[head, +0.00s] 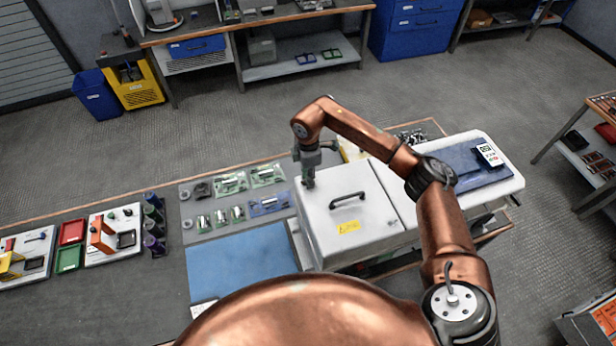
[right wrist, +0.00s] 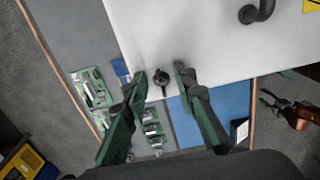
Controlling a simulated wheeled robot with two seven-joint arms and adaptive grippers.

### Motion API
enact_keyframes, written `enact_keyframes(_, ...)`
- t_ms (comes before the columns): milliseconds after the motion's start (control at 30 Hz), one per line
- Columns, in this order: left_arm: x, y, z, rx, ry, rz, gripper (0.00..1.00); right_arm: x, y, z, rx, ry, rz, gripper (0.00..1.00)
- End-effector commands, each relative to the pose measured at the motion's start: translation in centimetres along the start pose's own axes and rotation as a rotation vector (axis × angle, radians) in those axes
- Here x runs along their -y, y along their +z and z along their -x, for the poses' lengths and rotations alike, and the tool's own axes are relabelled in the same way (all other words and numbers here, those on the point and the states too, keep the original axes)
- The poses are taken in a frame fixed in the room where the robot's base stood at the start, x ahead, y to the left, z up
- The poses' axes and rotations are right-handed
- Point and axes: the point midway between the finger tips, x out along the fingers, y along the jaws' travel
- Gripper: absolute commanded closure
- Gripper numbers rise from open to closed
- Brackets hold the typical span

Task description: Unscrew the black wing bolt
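The black wing bolt (right wrist: 161,78) stands on the white lid of the cabinet (head: 330,215), near its edge. My right gripper (right wrist: 160,72) is open, with one green finger on each side of the bolt and a gap showing on both sides. In the head view my right gripper (head: 309,182) points down at the lid's far left corner and hides the bolt. My left gripper (right wrist: 266,98) shows small at the right of the right wrist view, beyond the table edge, its fingers apart and empty.
A black handle (head: 347,198) and yellow label (head: 349,227) are on the lid. A blue mat (head: 235,272) and several green circuit boards (head: 230,183) lie left of the cabinet.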

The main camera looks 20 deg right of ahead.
Motion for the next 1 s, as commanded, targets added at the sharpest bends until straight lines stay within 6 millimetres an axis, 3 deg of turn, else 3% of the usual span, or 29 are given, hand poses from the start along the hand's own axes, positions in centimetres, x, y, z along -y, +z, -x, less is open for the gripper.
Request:
enact_keyframes(400,-0.03,-0.04,0.0,-0.001,0.0,0.0,0.6,0.0,-0.05,0.03,-0.001,0.0,0.001,1.0)
enact_keyframes(1000,-0.05,0.07,-0.71,0.0,0.0,0.001,0.6,-0.11,-0.02,-0.06,-0.001,0.001,0.089,1.0)
